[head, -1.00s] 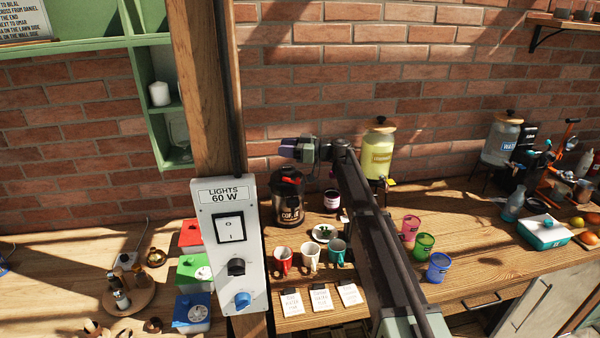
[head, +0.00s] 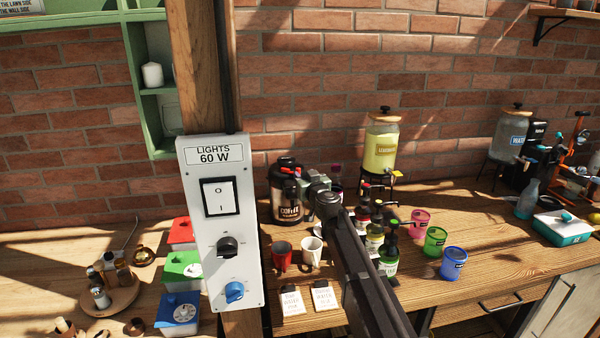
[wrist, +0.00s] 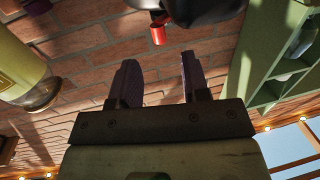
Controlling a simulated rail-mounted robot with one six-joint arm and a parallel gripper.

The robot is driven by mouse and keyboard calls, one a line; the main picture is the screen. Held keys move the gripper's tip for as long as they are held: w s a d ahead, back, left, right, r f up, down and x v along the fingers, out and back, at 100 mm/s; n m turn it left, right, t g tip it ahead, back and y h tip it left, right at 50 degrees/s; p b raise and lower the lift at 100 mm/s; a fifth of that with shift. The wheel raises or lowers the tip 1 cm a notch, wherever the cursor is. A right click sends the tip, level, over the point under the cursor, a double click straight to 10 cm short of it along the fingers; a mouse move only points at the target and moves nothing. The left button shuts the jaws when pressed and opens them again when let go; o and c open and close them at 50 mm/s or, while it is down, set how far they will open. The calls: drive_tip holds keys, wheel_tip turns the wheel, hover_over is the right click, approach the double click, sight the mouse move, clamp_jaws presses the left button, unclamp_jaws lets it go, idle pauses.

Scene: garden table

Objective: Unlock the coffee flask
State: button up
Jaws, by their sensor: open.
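The coffee flask (head: 284,207) is dark with a black top and a pale coffee label, standing upright at the back of the table near the brick wall. A red part (head: 287,170) shows near its top. My gripper (head: 301,178) is at the flask's upper right side; the head view does not show whether they touch. In the wrist view my gripper (wrist: 158,62) is open, with nothing between its two dark fingers. The flask's black top (wrist: 205,10) is at the upper edge there, with the red part (wrist: 158,30) beyond the fingertips, apart from them.
A red cup (head: 282,256) and a white cup (head: 311,251) stand in front of the flask. Several bottles (head: 375,238) stand right of my arm, near colored cups (head: 435,241). A yellow drink dispenser (head: 381,147) is behind. The light-switch panel (head: 220,262) is at left.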

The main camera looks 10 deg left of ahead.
sight(299, 169)
drive_tip(key=x, duration=0.4)
drive_tip(key=shift+w+a, duration=0.2)
drive_tip(key=shift+w, duration=0.15)
drive_tip(key=shift+c, duration=0.3)
clamp_jaws()
drive_tip(key=n+y, duration=0.1)
drive_tip(key=g+y, duration=0.1)
drive_tip(key=w+n+g+y, duration=0.1)
drive_tip(key=shift+d+n+y, duration=0.3)
